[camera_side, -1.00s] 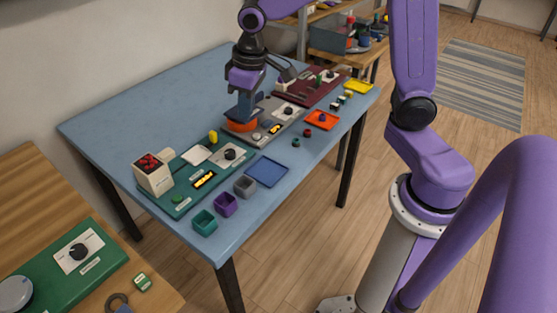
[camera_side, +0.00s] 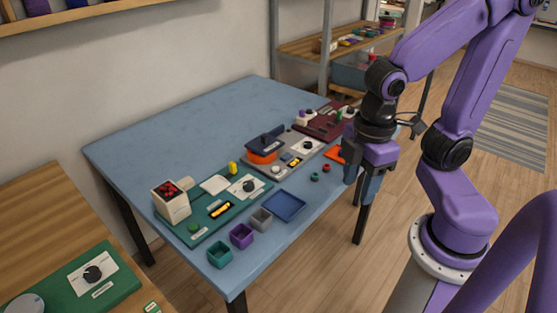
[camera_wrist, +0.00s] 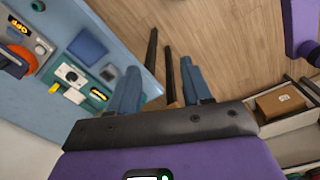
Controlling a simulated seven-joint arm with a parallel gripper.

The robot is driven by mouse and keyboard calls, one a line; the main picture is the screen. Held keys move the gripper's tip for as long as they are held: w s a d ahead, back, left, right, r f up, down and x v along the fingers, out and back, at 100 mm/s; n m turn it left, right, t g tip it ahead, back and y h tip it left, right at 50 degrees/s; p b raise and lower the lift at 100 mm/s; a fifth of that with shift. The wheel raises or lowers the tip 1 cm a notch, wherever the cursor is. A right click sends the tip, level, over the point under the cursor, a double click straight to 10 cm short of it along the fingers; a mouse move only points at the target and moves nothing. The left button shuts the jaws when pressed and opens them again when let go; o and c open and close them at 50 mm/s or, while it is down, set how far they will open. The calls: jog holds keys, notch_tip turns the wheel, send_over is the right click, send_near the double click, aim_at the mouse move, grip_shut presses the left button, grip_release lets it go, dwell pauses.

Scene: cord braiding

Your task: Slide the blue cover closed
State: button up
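The blue cover (camera_side: 266,138) is a dark blue slab with a dark raised part on top. It sits over a round orange body (camera_side: 262,157) on the grey board at the middle of the table. I cannot tell how fully it covers the body. Part of the orange body also shows at the left of the wrist view (camera_wrist: 22,51). My gripper (camera_side: 360,188) is away from the cover, to its right, by the table's front edge. In the wrist view its two blue fingers (camera_wrist: 160,92) stand wide apart with nothing between them.
A green board (camera_side: 213,227) with a cream box (camera_side: 171,205) and a dial is left of the grey board. A flat blue tray (camera_side: 284,206) and several small bins line the front edge. A dark red board (camera_side: 325,124) lies farther right. The table's back is clear.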

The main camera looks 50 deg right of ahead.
jog(key=w+a+r+n+h, duration=0.1)
jog(key=w+a, duration=0.1)
jog(key=w, duration=1.1)
jog(key=w+a+r+n+h, duration=0.1)
jog(key=w+r+n, duration=0.1)
jog(key=w, duration=1.1)
jog(key=n+h, duration=0.2)
jog(key=h, duration=0.1)
send_over(264, 136)
jog(key=a, duration=0.7)
notch_tip(264, 136, down, 5)
jog(key=x, duration=1.6)
jog(key=shift+s+f, duration=0.25)
jog(key=shift+f, duration=0.2)
jog(key=shift+c, duration=0.3)
